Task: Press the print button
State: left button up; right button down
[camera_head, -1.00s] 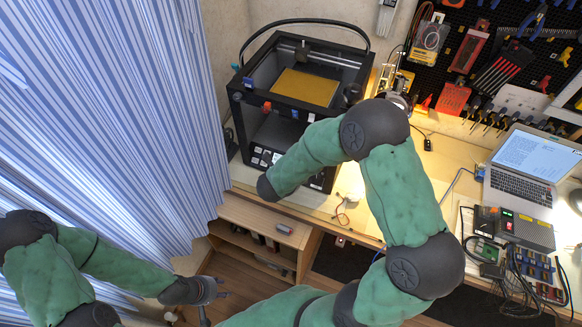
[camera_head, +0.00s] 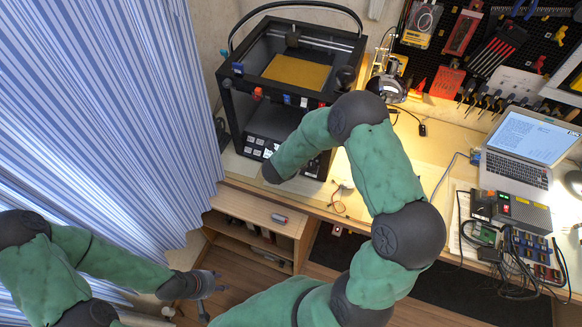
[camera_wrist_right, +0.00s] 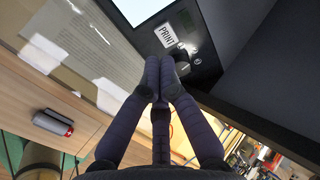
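The black 3D printer (camera_head: 228,105) stands on the bench at upper left in the head view, its lower front panel partly behind my right arm. In the right wrist view a white label reading PRINT (camera_wrist_right: 167,35) is on the dark panel, with small round silver parts (camera_wrist_right: 182,46) beside it. My right gripper (camera_wrist_right: 160,75) has its fingertips together, with nothing seen between them, just below the label in the picture; contact cannot be told. In the head view my right forearm hides it. My left gripper (camera_head: 212,298) is open and empty at lower left, away from the printer.
A laptop (camera_head: 520,150), a power supply (camera_head: 522,213) and cables lie on the bench at right. A small red-and-grey object (camera_head: 279,218) sits on the low wooden shelf (camera_head: 245,205). A striped curtain (camera_head: 110,120) fills the left. A tool pegboard hangs at upper right.

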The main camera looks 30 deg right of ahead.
jog(key=shift+b+x, duration=0.5)
jog(key=shift+x, duration=1.95)
